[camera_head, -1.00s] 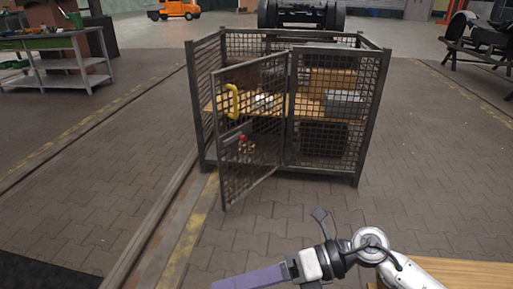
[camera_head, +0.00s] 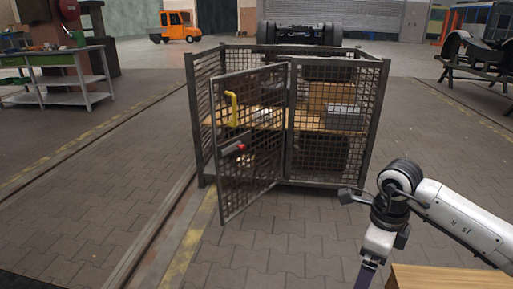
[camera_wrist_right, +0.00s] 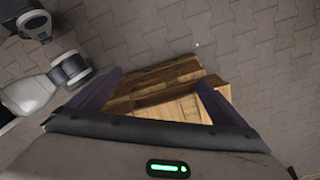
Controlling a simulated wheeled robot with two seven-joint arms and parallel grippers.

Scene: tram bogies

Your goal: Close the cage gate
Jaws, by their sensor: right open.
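The cage gate (camera_head: 250,168) is a dark mesh panel on the front left of a metal cage (camera_head: 335,178). It stands ajar, its free left edge swung out toward me. My left gripper is not in view.
A wooden box or pallet (camera_head: 445,279) is at the lower right, below my right arm; wood also shows beneath the fingers in the wrist view (camera_wrist_right: 165,98). Boxes sit on the cage shelf. A workbench (camera_head: 60,62) stands far left. Paved floor before the gate is clear.

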